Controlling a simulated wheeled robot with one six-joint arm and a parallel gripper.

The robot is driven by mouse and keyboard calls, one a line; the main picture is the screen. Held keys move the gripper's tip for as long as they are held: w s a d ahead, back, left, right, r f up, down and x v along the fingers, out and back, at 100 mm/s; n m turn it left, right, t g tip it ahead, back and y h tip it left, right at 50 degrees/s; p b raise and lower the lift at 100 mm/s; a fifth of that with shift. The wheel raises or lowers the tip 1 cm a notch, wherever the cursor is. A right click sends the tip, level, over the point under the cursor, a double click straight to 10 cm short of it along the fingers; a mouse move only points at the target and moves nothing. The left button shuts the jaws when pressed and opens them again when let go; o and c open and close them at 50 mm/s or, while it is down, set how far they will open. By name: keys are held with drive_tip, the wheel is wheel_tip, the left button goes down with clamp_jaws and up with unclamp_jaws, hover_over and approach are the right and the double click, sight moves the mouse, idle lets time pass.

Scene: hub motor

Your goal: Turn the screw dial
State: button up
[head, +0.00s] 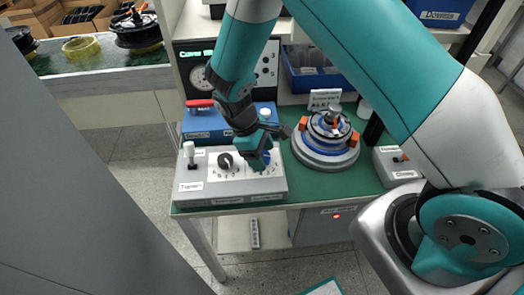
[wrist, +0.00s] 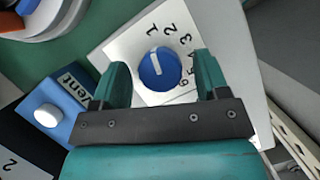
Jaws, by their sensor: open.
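A round blue dial (wrist: 156,74) with a white pointer line sits on a white plate printed with numbers in the wrist view. Its pointer line aims up, close to the "1". My gripper (wrist: 161,82) is open, with one teal finger on each side of the dial; I cannot tell whether either finger touches it. In the head view my gripper (head: 262,160) reaches down over the right part of the grey control box (head: 215,187) and mostly hides the dial there.
A black knob (head: 225,161) and a white-topped lever (head: 189,153) are on the same box. A blue box (head: 203,124) with a red handle stands behind. A round motor fixture (head: 325,157) stands at right, beside a smaller grey box (head: 396,170).

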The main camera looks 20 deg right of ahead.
drive_tip(key=c, duration=0.9)
drive_tip(key=m+y, duration=0.1)
drive_tip(key=m, duration=0.2)
drive_tip(key=m+g+b, duration=0.1)
drive_tip(key=m, duration=0.1)
drive_tip(key=shift+w+d+m+y, duration=0.1)
drive_tip(key=shift+m+y, duration=0.3)
drive_tip(key=m+y, duration=0.1)
drive_tip(key=m, duration=0.2)
drive_tip(key=m+y, duration=0.1)
drive_tip(key=m, duration=0.2)
drive_tip(key=shift+g, duration=0.3)
drive_tip(key=o, duration=0.9)
